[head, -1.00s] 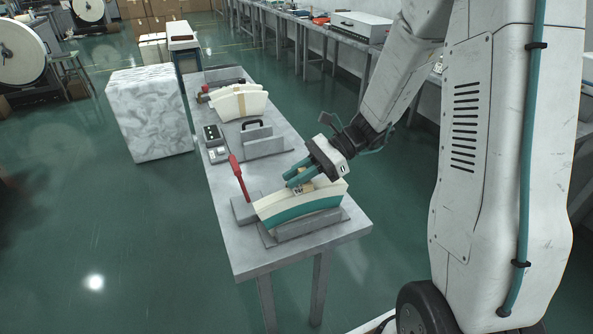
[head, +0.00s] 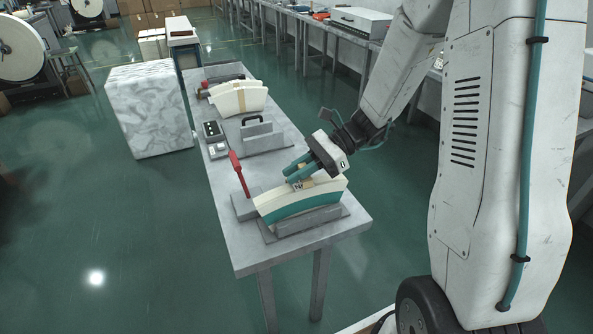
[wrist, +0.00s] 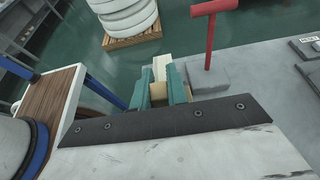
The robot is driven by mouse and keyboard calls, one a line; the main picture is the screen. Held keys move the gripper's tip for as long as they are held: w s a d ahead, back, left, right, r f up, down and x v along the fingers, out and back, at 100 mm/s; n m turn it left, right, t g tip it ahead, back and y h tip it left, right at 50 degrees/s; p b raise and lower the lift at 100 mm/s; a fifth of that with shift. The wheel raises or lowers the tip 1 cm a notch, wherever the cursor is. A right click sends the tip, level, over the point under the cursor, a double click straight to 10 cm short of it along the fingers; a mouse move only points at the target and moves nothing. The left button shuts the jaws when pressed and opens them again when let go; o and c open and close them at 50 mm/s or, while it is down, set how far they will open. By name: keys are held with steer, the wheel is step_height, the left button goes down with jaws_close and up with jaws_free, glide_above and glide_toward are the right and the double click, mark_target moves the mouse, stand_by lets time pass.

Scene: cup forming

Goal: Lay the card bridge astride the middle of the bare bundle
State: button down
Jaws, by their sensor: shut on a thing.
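My gripper (head: 297,174) is over the near bundle (head: 285,205), a curved cream stack with a teal lower face. Its teal fingers are shut on the card bridge (head: 306,171), a small tan piece at about the middle of the bundle's top edge. Whether the card bridge touches the bundle is unclear. In the wrist view my gripper (wrist: 160,91) points down, with the tan card partly hidden between the fingers. A cream end of the bundle (wrist: 162,64) shows beyond them. The far bundle (head: 225,102) has a tan strap across its middle.
The near bundle stands in a grey cradle (head: 335,214) on the grey bench (head: 340,234). A red-handled tool (head: 239,172) rises close to its left. An empty grey stand (head: 262,143) and small dark boxes (head: 213,131) lie farther back. A marbled block (head: 147,112) stands left of the bench.

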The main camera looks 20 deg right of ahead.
steer(key=shift+f, duration=1.3)
stand_by(0.7)
stand_by(0.4)
steer(key=c, duration=0.8)
jaws_free()
steer(key=shift+r, duration=0.1)
steer(key=shift+r, duration=3.9)
